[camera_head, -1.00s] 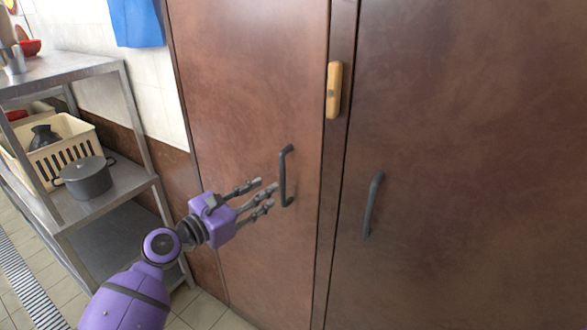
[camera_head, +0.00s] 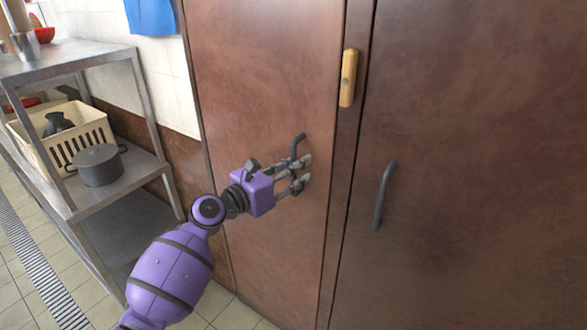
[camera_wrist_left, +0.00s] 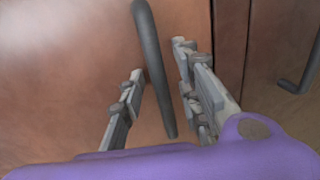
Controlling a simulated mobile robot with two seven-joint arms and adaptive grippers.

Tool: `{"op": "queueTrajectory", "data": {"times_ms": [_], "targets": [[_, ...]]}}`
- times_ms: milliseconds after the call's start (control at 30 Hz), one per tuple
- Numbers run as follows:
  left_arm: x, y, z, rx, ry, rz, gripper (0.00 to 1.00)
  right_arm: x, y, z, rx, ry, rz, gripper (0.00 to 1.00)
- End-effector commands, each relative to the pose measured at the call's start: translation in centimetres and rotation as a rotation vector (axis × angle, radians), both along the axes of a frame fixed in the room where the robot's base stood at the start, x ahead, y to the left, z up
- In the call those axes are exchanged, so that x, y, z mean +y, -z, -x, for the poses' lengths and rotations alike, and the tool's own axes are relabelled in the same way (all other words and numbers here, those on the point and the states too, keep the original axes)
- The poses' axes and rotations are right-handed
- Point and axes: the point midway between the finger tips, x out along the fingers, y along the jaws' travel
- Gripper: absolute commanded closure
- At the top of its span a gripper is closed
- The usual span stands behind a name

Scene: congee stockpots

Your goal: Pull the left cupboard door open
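The left cupboard door (camera_head: 262,90) is brown and stands shut. Its dark bar handle (camera_head: 297,145) shows only at its top in the head view, as my left gripper (camera_head: 305,174) covers the lower part. In the left wrist view the handle (camera_wrist_left: 153,65) runs between the two fingers of my left gripper (camera_wrist_left: 158,85). The fingers are apart, with a gap visible on the left side of the handle. Contact on the right side is hard to tell. My right gripper is not in view.
The right cupboard door (camera_head: 470,150) is shut, with its own dark handle (camera_head: 384,196). A wooden piece (camera_head: 348,78) sits on the strip between the doors. A metal shelf (camera_head: 150,110) with a grey pot (camera_head: 98,167) and cream crate (camera_head: 88,120) stands at the left.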

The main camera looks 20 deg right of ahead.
Motion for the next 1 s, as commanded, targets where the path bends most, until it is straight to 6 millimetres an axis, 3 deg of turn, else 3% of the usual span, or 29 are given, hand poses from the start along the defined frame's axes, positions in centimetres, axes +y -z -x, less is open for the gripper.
{"op": "queueTrajectory", "data": {"times_ms": [100,333,767,1000], "targets": [[0.0,0.0,0.0,0.000,0.000,0.000,0.69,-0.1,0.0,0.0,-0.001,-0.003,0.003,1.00],[0.0,0.0,0.0,-0.001,0.000,0.000,0.99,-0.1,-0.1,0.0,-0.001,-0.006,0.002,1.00],[0.3,0.1,0.1,0.000,0.004,-0.001,1.00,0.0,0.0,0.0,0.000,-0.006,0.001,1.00],[2.6,0.3,1.3,0.001,0.063,-0.002,1.00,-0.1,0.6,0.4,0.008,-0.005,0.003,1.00]]}}
